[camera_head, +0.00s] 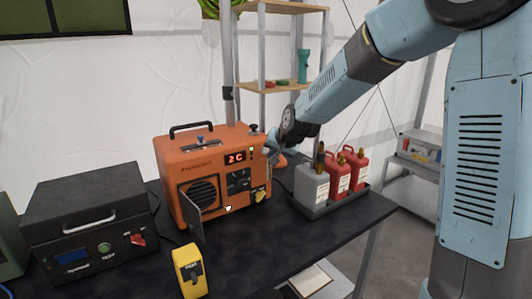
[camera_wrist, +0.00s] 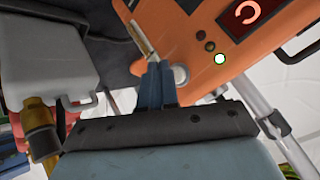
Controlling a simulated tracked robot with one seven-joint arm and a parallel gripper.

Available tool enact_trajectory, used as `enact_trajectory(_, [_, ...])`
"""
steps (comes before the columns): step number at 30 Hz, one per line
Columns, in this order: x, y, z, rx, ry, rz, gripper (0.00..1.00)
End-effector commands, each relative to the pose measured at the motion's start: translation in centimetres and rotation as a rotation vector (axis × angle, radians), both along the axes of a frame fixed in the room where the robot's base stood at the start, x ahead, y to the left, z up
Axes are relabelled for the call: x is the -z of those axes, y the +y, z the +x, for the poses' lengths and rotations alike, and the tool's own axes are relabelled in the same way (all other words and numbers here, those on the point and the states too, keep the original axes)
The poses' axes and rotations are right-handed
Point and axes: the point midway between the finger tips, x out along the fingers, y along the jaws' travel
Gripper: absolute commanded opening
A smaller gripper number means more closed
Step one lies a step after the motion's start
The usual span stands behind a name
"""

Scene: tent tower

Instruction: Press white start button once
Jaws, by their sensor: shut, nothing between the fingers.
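The orange machine (camera_head: 222,150) stands on the dark table, with a lit red display (camera_head: 236,158) on its front. In the wrist view the orange casing (camera_wrist: 185,35) fills the top middle. A pale round button-like part (camera_wrist: 181,75) shows there, partly hidden behind my fingers; I cannot tell for sure whether it is the start button. My gripper (camera_wrist: 154,72) is shut and empty, its tips close beside that part; contact cannot be told. In the head view my gripper (camera_head: 271,153) is at the machine's right side, its tips small and unclear. A white-lit lamp (camera_wrist: 220,58) glows near two dark ones.
A tray (camera_head: 320,207) with a grey canister (camera_head: 311,186) and red canisters (camera_head: 352,170) stands right of the machine, close to my arm. A black box (camera_head: 88,215) stands left. A yellow device (camera_head: 190,270) is at the front edge. A shelf (camera_head: 270,85) rises behind.

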Motion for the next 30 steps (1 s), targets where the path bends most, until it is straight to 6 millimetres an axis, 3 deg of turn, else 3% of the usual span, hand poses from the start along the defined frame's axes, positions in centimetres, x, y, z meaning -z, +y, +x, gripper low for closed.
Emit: enact_trajectory(30, [0.0,-2.8,-3.9,0.002,0.0,0.0,0.0])
